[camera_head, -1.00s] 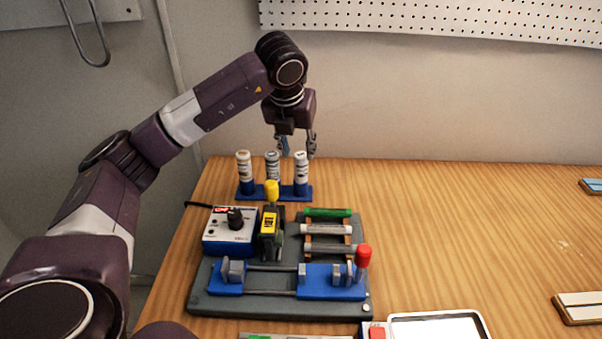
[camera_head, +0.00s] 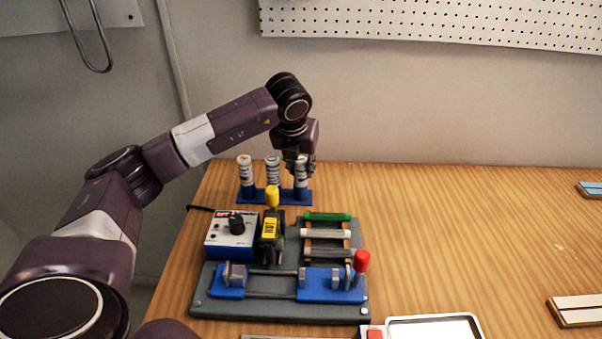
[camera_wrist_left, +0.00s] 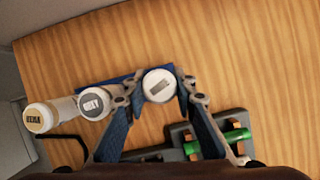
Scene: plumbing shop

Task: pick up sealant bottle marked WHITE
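The rack (camera_head: 262,197) is blue and holds three upright sealant bottles at the back left of the table. The right-hand bottle (camera_head: 302,181) is white with a blue base; its round white cap (camera_wrist_left: 159,85) carries a dark label, blurred but looking like WHITE. My left gripper (camera_head: 301,170) is lowered over this bottle, partly hiding its top. In the left wrist view its blue-padded fingers stand on both sides of the cap, close to it, with no clear grip visible. The middle bottle (camera_head: 273,172) has a cap reading GREY. My right gripper is not in view.
The left-hand bottle (camera_head: 245,173) has a cream cap. In front of the rack are a blue-and-white control box (camera_head: 231,234), a yellow-topped tool (camera_head: 271,232) and a grey fixture board (camera_head: 280,310). The table's right side is mostly free.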

